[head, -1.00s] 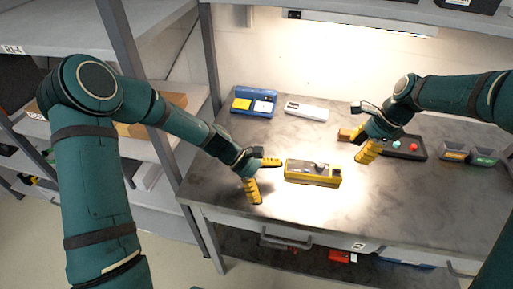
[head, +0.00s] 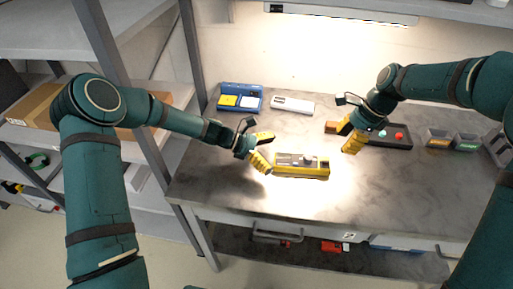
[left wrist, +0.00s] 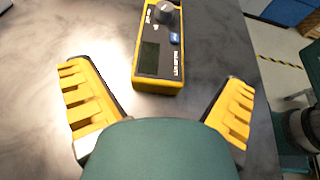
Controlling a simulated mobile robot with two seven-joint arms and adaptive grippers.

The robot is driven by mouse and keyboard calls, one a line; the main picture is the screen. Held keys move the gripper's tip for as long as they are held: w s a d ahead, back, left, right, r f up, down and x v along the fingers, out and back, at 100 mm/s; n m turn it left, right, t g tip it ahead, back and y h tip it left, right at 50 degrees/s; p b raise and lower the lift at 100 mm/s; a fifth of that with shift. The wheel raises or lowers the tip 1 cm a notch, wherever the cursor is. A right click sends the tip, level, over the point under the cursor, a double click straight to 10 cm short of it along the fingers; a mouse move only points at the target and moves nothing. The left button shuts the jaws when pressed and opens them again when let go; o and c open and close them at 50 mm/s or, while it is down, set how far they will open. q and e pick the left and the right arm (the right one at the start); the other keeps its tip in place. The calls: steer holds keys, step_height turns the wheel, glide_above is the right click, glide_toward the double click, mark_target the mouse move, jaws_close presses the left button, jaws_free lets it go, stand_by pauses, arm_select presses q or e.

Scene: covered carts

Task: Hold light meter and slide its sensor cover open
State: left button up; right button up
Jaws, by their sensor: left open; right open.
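The light meter appears to be the yellow-and-black device (head: 301,171) lying flat near the middle of the worktop. In the left wrist view the light meter (left wrist: 161,62) shows a dark screen, a blue button and a grey round part at its far end. I cannot make out the sensor cover for certain. My left gripper (head: 266,149) is open just left of the meter. In the left wrist view its fingers are spread with the meter ahead, not between the pads. My right gripper (head: 341,138) is open and empty, behind and right of the meter.
Behind are a blue case (head: 240,97) and a white device (head: 293,105). A dark tray (head: 398,143) with red and teal round items lies beyond my right gripper. Small bins (head: 466,142) stand at the right. The worktop's front (head: 330,207) is clear.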

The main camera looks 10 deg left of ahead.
mark_target(287, 159)
arm_select(q)
steer(key=shift+x, duration=2.5)
